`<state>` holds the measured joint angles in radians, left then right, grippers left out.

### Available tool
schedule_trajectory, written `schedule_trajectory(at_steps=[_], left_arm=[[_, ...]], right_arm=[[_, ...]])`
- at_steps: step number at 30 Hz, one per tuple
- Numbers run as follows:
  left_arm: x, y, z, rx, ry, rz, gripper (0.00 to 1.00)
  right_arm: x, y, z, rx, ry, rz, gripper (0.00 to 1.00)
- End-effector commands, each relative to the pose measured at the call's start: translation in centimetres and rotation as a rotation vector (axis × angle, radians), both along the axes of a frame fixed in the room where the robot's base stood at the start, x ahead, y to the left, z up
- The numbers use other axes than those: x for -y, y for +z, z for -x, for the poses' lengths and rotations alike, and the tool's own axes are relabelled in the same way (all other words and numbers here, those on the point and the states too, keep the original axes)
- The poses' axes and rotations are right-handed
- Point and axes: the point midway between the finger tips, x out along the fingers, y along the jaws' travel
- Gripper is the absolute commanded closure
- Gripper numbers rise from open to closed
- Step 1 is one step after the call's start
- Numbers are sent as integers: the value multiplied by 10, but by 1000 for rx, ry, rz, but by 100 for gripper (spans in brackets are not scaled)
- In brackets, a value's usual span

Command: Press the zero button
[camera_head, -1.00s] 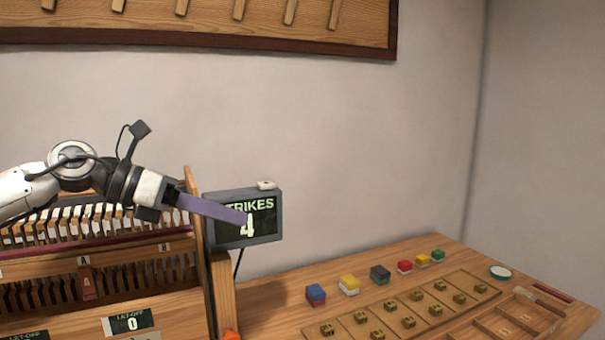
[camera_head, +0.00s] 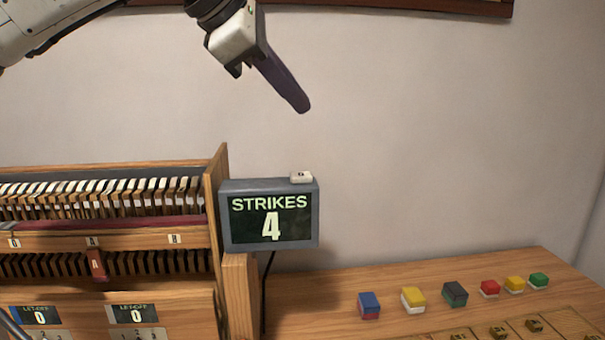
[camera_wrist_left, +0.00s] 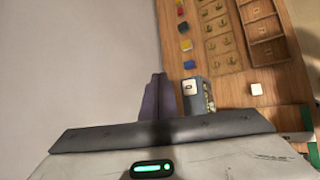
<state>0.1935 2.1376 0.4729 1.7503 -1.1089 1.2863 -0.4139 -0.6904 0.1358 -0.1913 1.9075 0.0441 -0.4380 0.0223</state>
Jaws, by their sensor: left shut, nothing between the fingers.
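The zero button (camera_head: 301,177) is a small white block with a dark mark, on top of the grey strikes display (camera_head: 225,215) near its right end. The display reads STRIKES 4. In the left wrist view the button (camera_wrist_left: 189,87) lies just right of the fingers, on the display's top (camera_wrist_left: 201,80). My left gripper (camera_head: 302,105) is shut and empty, its purple fingers slanting down to the right. It is above the button, with a clear gap between them in the head view. My right gripper is not in view.
The wooden piano action (camera_head: 110,240) stands left of the display, with an upright side panel (camera_head: 216,195) beside it. Several coloured blocks (camera_head: 413,300) sit on the wooden table (camera_head: 330,290) at right. The wall behind is bare; a framed board (camera_head: 440,6) hangs above.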

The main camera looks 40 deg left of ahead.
Motion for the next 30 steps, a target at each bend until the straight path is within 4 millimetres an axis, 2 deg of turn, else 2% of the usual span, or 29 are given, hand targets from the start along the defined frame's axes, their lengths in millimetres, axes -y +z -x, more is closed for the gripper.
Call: schedule_trajectory(at_steps=[3, 7, 9, 15, 21, 30], left_arm=[[1, -14, 0, -2, -3, 3, 100], [0, -37, 0, -2, -1, 3, 100], [0, -51, 0, -1, 0, 3, 100], [0, -72, 0, 0, 0, 2, 100], [0, -81, 0, 0, 0, 2, 100], [0, -81, 0, 0, 0, 2, 100]], right_arm=[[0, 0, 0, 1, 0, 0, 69], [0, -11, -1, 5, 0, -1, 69], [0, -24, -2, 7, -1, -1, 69], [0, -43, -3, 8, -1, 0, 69], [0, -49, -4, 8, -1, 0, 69], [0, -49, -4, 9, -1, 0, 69]])
